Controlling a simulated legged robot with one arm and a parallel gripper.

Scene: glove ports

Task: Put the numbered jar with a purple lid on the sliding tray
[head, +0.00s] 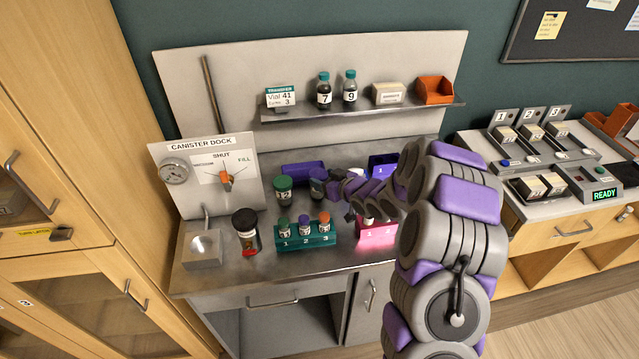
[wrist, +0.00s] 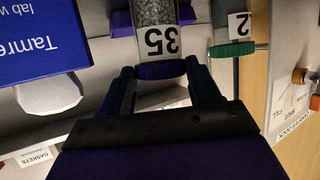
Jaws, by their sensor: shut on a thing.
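The jar with a purple lid (head: 317,184) is on or just above the steel bench, right of a green-lidded jar marked 12 (head: 284,190). In the wrist view the purple-lidded jar (wrist: 160,42) shows the number 35 upside down. My gripper (wrist: 161,80) is shut on this jar at its lid, one finger on each side. In the head view my gripper (head: 334,187) reaches the jar from the right. I cannot tell whether the jar's base touches the bench. I cannot make out for certain which thing is the sliding tray.
A purple bin (head: 303,172) is behind. The canister dock panel (head: 206,176) rises at left. A shelf (head: 360,111) holds vials.

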